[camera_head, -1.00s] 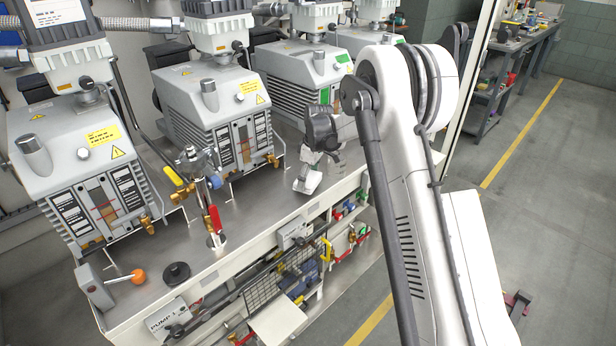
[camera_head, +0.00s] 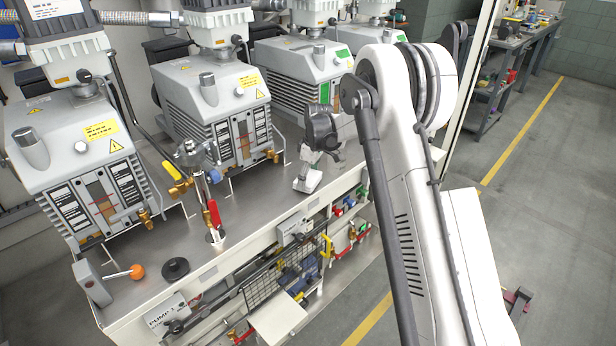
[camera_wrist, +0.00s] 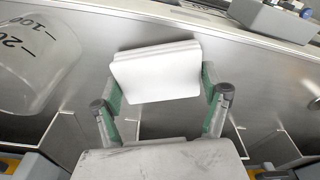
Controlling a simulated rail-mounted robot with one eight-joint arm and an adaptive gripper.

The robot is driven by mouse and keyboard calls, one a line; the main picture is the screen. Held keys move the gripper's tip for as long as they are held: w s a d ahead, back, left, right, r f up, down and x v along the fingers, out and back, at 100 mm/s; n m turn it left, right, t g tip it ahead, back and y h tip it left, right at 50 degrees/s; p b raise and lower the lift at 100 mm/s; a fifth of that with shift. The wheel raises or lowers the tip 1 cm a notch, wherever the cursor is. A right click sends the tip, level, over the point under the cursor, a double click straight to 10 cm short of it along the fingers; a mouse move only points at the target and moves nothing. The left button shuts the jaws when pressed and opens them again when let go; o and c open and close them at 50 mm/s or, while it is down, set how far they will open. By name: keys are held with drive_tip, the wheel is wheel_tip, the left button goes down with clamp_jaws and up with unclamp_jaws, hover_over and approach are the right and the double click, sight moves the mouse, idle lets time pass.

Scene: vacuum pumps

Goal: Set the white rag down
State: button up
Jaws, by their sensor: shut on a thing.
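The white rag (camera_wrist: 155,72) is a flat, folded pad between the two green-lined fingers of my gripper (camera_wrist: 160,82) in the wrist view. My gripper is shut on it. In the head view my dark gripper (camera_head: 312,160) points down at the front part of the steel bench (camera_head: 255,212), right of the red-handled valve. The pale rag (camera_head: 307,182) shows below it, at or just above the bench top. I cannot tell whether it touches the surface. My arm hides the area to its right.
Grey vacuum pumps (camera_head: 210,95) line the back of the bench. A clear graduated vessel (camera_wrist: 38,62) and a grey box (camera_wrist: 272,18) flank the rag.

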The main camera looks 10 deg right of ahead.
drive_tip(key=shift+f, duration=0.3)
idle(0.4)
drive_tip(key=o, duration=1.1)
drive_tip(key=shift+r, duration=0.1)
wheel_tip(320, 180, up, 12)
drive_tip(key=s+d, duration=0.1)
drive_tip(key=shift+d, duration=0.15)
clamp_jaws()
idle(0.3)
idle(0.4)
drive_tip(key=shift+s, duration=0.1)
idle(0.5)
